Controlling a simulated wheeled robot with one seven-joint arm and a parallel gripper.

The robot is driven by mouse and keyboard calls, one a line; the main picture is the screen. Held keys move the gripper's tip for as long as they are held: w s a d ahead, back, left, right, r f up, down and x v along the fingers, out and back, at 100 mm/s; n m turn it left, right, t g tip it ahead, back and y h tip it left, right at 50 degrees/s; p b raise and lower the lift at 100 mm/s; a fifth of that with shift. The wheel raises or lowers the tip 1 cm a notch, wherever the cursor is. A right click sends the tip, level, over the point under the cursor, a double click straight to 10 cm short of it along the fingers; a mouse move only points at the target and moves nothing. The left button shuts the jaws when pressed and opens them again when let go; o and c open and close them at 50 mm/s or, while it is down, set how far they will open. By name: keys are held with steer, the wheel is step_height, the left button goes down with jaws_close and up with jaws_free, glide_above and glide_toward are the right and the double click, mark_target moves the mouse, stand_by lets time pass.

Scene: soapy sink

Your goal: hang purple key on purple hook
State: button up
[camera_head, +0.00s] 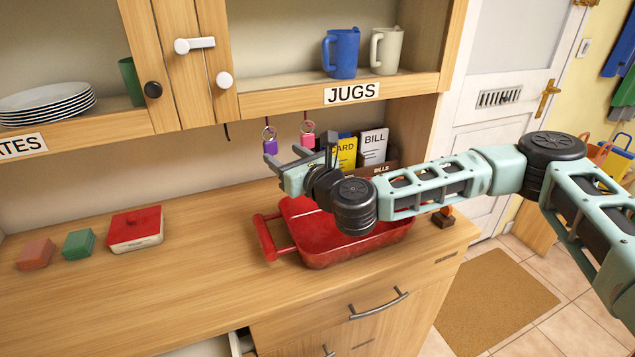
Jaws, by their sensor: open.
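The purple key (270,146) has a purple tag and a metal ring. It appears to hang by its ring from the purple hook (267,121) under the wall cupboard. The hook is thin and small, so the exact contact is hard to see. My gripper (285,158) is open with nothing visible between its fingers. Its grey fingers point left, just below and in front of the purple key in the picture. I cannot tell whether they touch the key.
A pink key (307,139) hangs to the right. A bills holder (388,170) stands behind my arm. A red roasting tin (338,255) sits on the counter below. A red-lidded dish (136,229) and two sponges are at left. The counter's middle is free.

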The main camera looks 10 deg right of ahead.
steer(key=b+v, duration=0.3)
steer(key=v, duration=0.9)
steer(key=s+a+f+n+g+y, duration=0.4)
steer(key=s+a+f+n+g, duration=0.2)
steer(key=s+a+n+g, duration=0.6)
steer(key=s+d+f+n+g+h, duration=0.1)
steer(key=s+d+f+n+h, duration=0.4)
steer(key=n, duration=0.6)
steer(key=s+d+r+n+g+h, duration=0.1)
steer(key=s+d+r+n+h, duration=0.2)
steer(key=d+n, duration=0.4)
steer(key=s+d+r+n+g+h, duration=0.1)
steer(key=s+d+r+n+h, duration=0.3)
steer(key=s+d+n, duration=0.3)
steer(key=shift+d+r+n+h, duration=0.3)
steer(key=shift+r, duration=0.45)
